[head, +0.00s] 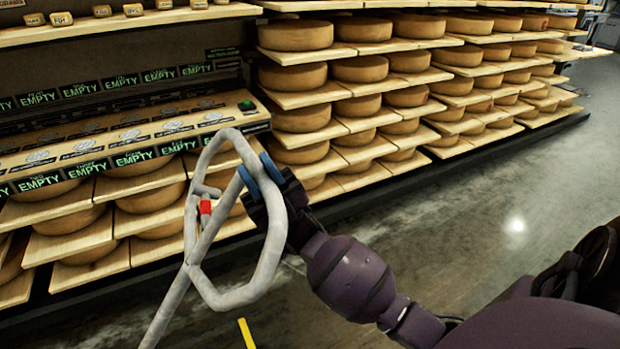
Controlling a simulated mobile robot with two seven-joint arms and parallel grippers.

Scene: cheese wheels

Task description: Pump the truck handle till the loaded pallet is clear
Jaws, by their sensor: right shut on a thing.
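The truck handle (193,268) is a pale grey tube bent into a loop, with a shaft running down to the bottom edge. A small red lever (205,208) sits inside the loop. My right gripper (258,175) is shut on the right side of the loop, near its upper part, with its blue-tipped fingers around the tube. The handle stands tilted in front of the shelves. The pallet, its load and the truck's forks are out of view. My left gripper is not in view.
Wooden shelves (302,98) full of cheese wheels (296,35) run along the back. A ledge with several "EMPTY" labels (134,157) and a green button (246,104) is behind the handle. Grey floor (480,230) is open at right. A yellow strip (246,333) shows below.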

